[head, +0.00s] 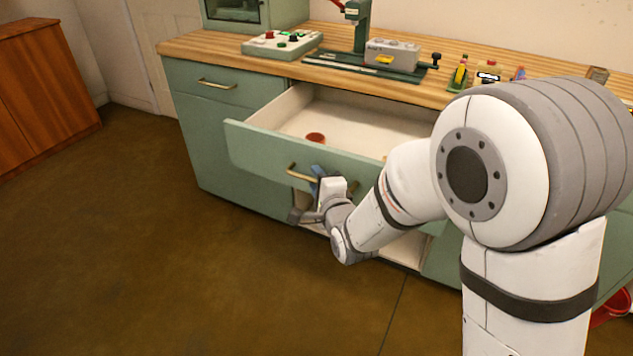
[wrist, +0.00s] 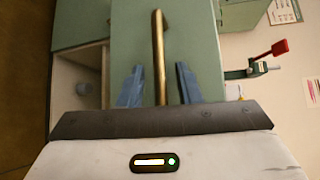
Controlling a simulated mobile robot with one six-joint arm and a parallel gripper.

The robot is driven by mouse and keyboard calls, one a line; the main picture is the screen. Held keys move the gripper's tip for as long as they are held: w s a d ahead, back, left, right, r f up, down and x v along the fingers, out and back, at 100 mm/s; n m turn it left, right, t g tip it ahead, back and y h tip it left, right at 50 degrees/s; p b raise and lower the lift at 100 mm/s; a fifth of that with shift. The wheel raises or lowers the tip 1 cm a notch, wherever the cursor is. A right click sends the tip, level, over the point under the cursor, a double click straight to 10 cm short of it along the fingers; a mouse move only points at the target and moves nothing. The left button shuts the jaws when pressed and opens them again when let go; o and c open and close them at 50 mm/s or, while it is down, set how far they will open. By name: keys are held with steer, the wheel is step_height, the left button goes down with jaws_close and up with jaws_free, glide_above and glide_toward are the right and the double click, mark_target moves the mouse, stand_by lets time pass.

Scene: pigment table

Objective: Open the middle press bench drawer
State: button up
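The middle press bench drawer (head: 260,152) has a green front and stands well pulled out, its pale inside showing. Its brass bar handle (head: 299,173) is partly covered by my gripper (head: 318,180) in the head view. In the wrist view the handle (wrist: 159,60) runs between the two blue fingertips of my gripper (wrist: 160,87). The fingers are spread, with a gap on each side of the bar. A small reddish-brown round thing (head: 316,138) lies inside the drawer.
The wooden bench top (head: 222,47) carries a control box (head: 282,45), a green press (head: 358,30) and a grey block. A closed drawer (head: 205,78) is at left. An open compartment (wrist: 75,75) lies below the drawer. The brown floor in front is clear.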

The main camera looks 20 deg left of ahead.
steer(key=v, duration=0.7)
steer(key=shift+s+d+p, duration=0.2)
steer(key=shift+s+p, duration=0.15)
steer(key=shift+p, duration=0.1)
steer(key=shift+r, duration=0.1)
